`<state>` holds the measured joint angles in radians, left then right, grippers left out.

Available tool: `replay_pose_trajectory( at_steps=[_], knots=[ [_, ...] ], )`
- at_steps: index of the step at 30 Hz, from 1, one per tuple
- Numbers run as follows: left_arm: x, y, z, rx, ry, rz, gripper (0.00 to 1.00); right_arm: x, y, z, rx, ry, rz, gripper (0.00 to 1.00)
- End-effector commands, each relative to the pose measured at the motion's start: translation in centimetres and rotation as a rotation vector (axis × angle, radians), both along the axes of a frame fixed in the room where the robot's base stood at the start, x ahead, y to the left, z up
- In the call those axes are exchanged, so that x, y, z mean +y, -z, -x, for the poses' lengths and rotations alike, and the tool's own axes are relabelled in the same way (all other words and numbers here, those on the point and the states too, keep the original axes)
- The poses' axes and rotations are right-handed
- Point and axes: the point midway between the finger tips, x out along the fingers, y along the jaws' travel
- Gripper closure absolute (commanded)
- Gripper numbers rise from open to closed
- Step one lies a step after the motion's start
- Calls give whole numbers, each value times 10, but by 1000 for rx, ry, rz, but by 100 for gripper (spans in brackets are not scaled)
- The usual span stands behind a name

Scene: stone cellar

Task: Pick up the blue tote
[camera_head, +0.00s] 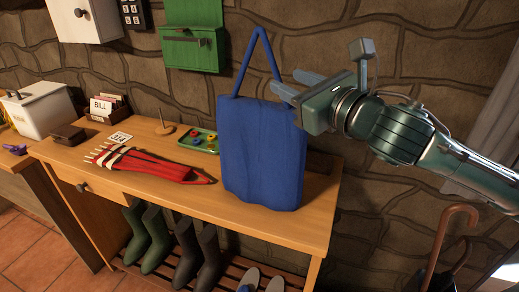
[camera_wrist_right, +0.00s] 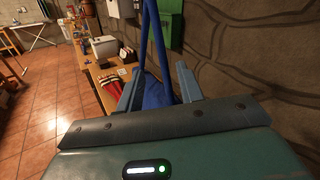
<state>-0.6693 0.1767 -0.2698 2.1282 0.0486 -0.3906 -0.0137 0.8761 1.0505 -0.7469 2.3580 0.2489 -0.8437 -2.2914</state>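The blue tote (camera_head: 262,155) stands upright on the wooden table, near its right end, with its handle loop raised above it. My right gripper (camera_head: 289,85) is at the tote's upper right, level with the handle and pointing left. Its two fingers are apart. In the right wrist view the open fingers (camera_wrist_right: 158,88) show with the tote (camera_wrist_right: 157,94) and its handle beyond and between them. I cannot tell whether the fingers touch the handle. My left gripper is not in view.
The wooden table (camera_head: 137,187) also holds a red item (camera_head: 150,164), a green tray (camera_head: 198,140) and a card rack (camera_head: 108,107). A green wall box (camera_head: 192,37) hangs behind. Boots (camera_head: 148,237) stand below. A stone wall is close behind.

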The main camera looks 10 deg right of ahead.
Motion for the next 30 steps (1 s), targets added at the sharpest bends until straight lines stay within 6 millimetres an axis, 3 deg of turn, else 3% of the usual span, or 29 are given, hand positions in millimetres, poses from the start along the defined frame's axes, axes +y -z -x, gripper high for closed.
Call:
replay_pose_trajectory(
  at_steps=[10,18,27,30],
  knots=[
    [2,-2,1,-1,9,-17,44,10,1,-30,1,1,-2,63],
    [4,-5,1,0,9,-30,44,20,3,-67,-1,1,-1,63],
    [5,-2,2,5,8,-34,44,22,4,-71,-2,1,1,63],
    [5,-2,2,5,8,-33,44,22,4,-71,-2,1,1,70]
  ],
)
